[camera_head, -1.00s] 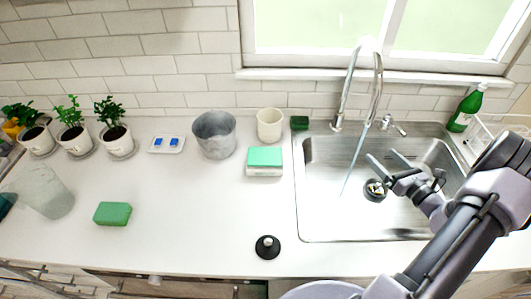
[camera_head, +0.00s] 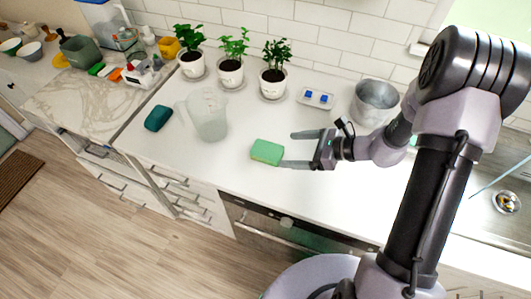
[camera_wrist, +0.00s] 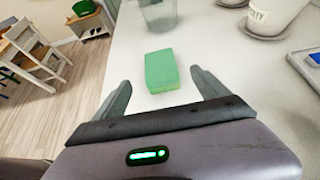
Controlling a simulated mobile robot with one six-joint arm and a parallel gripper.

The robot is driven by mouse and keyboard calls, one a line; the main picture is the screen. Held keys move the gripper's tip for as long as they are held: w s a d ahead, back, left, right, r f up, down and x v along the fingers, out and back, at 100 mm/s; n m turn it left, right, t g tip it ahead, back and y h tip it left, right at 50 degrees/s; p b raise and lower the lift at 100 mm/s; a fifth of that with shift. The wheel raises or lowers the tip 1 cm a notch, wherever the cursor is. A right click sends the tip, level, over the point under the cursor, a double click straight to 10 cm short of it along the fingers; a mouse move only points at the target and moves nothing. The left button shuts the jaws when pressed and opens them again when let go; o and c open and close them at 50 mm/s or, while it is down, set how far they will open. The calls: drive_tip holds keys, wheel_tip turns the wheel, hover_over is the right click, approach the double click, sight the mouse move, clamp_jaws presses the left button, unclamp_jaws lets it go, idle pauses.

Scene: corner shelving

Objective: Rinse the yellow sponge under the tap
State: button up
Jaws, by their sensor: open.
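A sponge (camera_head: 267,152) with a green top and a thin yellowish lower edge lies flat on the white counter. It also shows in the wrist view (camera_wrist: 161,71), ahead of my gripper and roughly between the lines of its fingers. My gripper (camera_head: 288,149) is open and empty, its fingertips close to the sponge's right side. I cannot tell whether they touch it. Part of the sink (camera_head: 485,225) shows at the right edge, with its drain and a thin water stream (camera_head: 498,180). The tap is not in view.
A clear pitcher (camera_head: 208,115) and a teal item (camera_head: 158,118) stand left of the sponge. Potted plants (camera_head: 231,72), a small tray with blue pieces (camera_head: 315,98) and a metal pot (camera_head: 375,102) line the back. The counter's front edge is near. My arm hides the counter right of the pot.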

sight(270, 150)
drive_tip(key=b+x, duration=0.2)
drive_tip(key=x, duration=0.7)
drive_tip(key=shift+a+f, duration=0.2)
